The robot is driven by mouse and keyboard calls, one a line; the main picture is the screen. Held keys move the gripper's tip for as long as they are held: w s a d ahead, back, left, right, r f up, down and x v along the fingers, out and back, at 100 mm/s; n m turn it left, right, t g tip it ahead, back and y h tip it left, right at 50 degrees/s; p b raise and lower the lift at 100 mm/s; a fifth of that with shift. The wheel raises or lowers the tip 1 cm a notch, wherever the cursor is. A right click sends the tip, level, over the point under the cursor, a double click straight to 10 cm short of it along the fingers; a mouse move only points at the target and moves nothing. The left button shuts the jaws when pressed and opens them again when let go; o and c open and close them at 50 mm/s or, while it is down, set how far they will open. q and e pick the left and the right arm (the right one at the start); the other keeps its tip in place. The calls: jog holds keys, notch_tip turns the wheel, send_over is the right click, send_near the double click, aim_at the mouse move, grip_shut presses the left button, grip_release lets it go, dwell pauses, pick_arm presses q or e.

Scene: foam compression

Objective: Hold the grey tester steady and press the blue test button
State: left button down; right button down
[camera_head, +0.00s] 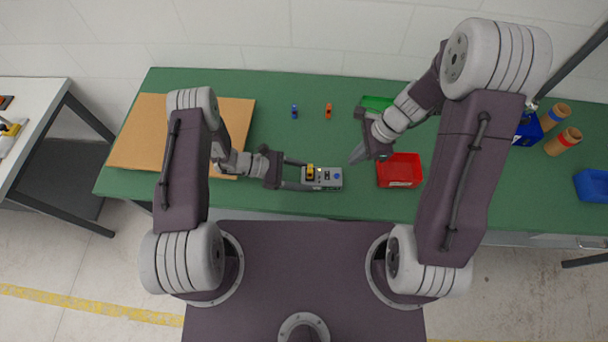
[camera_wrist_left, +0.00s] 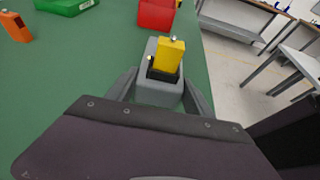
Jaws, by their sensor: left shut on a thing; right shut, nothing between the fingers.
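The grey tester (camera_head: 328,182) lies on the green table near its front edge. My left gripper (camera_head: 303,174) is shut on the tester from the left, one finger along each side. The left wrist view shows the tester (camera_wrist_left: 172,92) between the fingers, with the yellow block (camera_wrist_left: 169,56) standing up on it; the button is hidden there. My right gripper (camera_head: 354,160) is shut and empty, above and to the right of the tester, apart from the button.
A red bin (camera_head: 400,170) stands right of the tester, with a green bin (camera_head: 377,103) behind it. A brown board (camera_head: 140,140) covers the table's left end.

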jog(key=a+r+m+y, duration=0.1)
jog(key=a+m+y, duration=0.25)
jog(key=m, duration=0.45)
pick_arm(q)
jog(key=shift+d, duration=0.1)
pick_arm(e)
jog(key=m+y, duration=0.1)
jog(key=y, duration=0.1)
send_near(330, 175)
jog(key=shift+h, duration=0.25)
jog(key=shift+s+a+f, duration=0.1)
jog(key=shift+a+f, duration=0.2)
jog(key=shift+a, duration=0.45)
jog(key=shift+s+a+f, duration=0.1)
jog(key=shift+a+f, duration=0.25)
jog(key=shift+a, duration=0.35)
jog(key=shift+s+a+f, duration=0.1)
jog(key=shift+a+f, duration=0.2)
jog(key=shift+a, duration=0.45)
jog(key=shift+f, duration=0.1)
jog(key=shift+f, duration=0.35)
jog(key=shift+f, duration=0.1)
jog(key=shift+r, duration=0.55)
jog(key=shift+r, duration=0.1)
